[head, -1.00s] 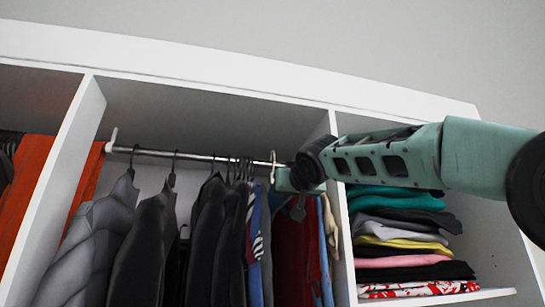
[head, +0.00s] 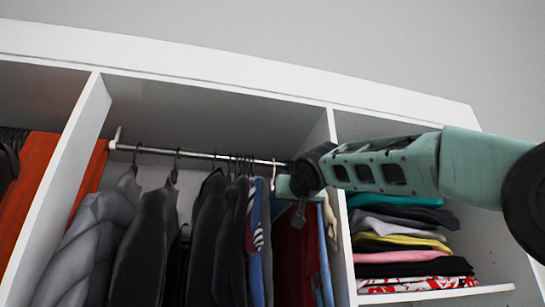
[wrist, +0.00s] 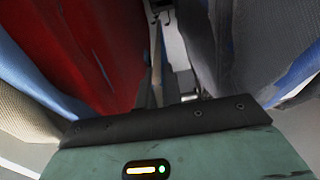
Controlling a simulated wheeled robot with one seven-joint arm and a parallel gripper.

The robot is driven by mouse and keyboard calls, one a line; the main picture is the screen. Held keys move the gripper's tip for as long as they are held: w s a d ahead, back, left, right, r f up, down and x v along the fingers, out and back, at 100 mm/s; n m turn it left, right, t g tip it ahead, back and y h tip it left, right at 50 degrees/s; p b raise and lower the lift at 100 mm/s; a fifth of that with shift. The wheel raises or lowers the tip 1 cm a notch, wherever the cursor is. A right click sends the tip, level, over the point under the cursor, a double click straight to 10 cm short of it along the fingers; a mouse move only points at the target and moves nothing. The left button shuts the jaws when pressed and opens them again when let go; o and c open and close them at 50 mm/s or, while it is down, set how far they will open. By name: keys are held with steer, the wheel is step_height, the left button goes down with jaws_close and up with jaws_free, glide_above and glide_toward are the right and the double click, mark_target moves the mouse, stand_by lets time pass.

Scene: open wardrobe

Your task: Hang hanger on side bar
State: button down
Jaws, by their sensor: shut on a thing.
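The metal clothes bar (head: 210,155) runs across the middle wardrobe compartment. A pale hook (head: 273,172) stands at the bar's right part, just left of my gripper; it looks like the top of the hanger. My gripper (head: 285,188) is just below the bar's right end, among the hanging clothes. In the wrist view its green body fills the bottom, between red cloth (wrist: 75,50) and dark grey cloth (wrist: 245,50). It is shut on what looks like the hanger, but the jaws and the grip are mostly hidden. I cannot tell whether the hook rests on the bar.
Dark jackets (head: 145,230) and other clothes hang closely left of my gripper. A white divider (head: 342,250) stands close on the right. Beyond it, folded clothes (head: 405,255) are stacked on a shelf. Orange cloth (head: 35,175) hangs in the left compartment.

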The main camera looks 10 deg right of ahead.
steer(key=c, duration=1.5)
jaws_free()
steer(key=shift+s+f, duration=0.1)
